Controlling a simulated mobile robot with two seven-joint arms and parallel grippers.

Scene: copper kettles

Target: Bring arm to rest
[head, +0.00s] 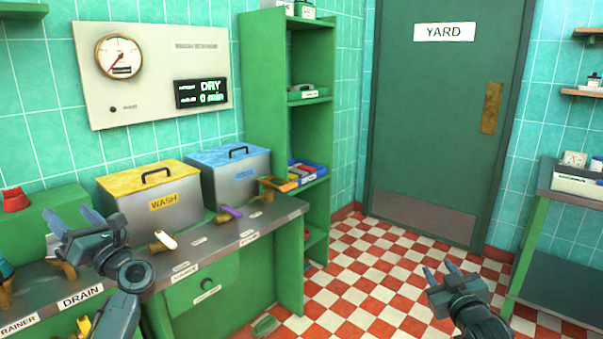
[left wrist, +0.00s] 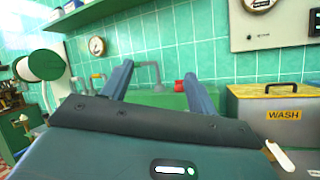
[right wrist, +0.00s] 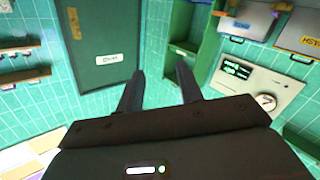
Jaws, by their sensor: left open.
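My left gripper (head: 72,222) is raised over the left end of the counter, its fingers pointing up and left. In the left wrist view its two fingers (left wrist: 158,88) are spread, with nothing between them. My right gripper (head: 442,272) is at the lower right, in front of the checkered floor and clear of furniture. In the right wrist view its fingers (right wrist: 160,92) stand apart and hold nothing.
A yellow-lidded WASH bin (head: 155,205) and a blue-lidded bin (head: 232,178) stand on the counter (head: 215,248). Green shelves (head: 290,150) rise behind. A side table (head: 575,190) is at right. The checkered floor (head: 375,270) is open before the YARD door (head: 440,120).

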